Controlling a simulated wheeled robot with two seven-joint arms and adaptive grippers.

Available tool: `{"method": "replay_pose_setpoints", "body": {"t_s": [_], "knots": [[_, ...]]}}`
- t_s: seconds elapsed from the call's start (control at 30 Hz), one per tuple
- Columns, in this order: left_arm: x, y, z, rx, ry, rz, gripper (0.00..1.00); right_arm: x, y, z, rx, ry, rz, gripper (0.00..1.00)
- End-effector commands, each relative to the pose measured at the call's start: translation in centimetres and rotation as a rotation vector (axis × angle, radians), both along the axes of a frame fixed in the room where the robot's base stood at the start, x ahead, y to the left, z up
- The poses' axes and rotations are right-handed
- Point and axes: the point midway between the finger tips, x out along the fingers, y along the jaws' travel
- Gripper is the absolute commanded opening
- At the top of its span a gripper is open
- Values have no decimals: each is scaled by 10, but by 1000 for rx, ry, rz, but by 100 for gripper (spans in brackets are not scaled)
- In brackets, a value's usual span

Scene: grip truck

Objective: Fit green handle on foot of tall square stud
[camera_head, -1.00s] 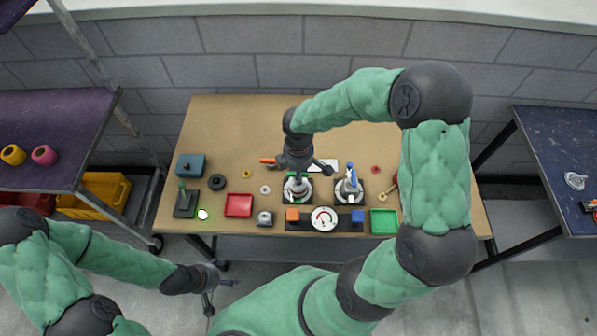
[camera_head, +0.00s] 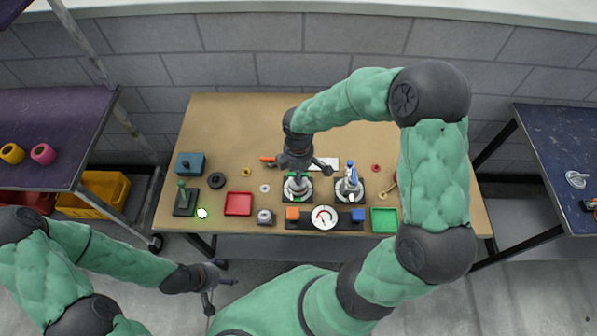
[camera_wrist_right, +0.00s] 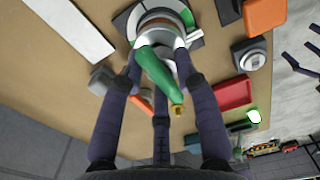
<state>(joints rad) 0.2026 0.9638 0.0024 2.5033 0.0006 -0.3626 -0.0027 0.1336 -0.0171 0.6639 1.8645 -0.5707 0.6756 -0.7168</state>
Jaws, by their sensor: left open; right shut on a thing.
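My right gripper (camera_head: 297,170) points down over the left round grey-and-white fitting (camera_head: 297,188) on its dark square plate. My left gripper (camera_head: 220,294) is open and empty in front of the table.
A second fitting with a blue handle (camera_head: 350,180) stands close to the right. A gauge (camera_head: 324,217) sits in front between orange and blue blocks. The table's back left is clear.

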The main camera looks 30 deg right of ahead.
Motion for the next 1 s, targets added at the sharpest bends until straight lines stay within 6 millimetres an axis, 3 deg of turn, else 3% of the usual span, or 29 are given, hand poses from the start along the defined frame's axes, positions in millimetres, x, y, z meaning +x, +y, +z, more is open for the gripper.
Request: {"method": "replay_pose_setpoints", "body": {"t_s": [1.0], "knots": [[0, 0, -2, 0, 0, 0, 75, 0, 0, -5, 0, 0, -2, 0]]}}
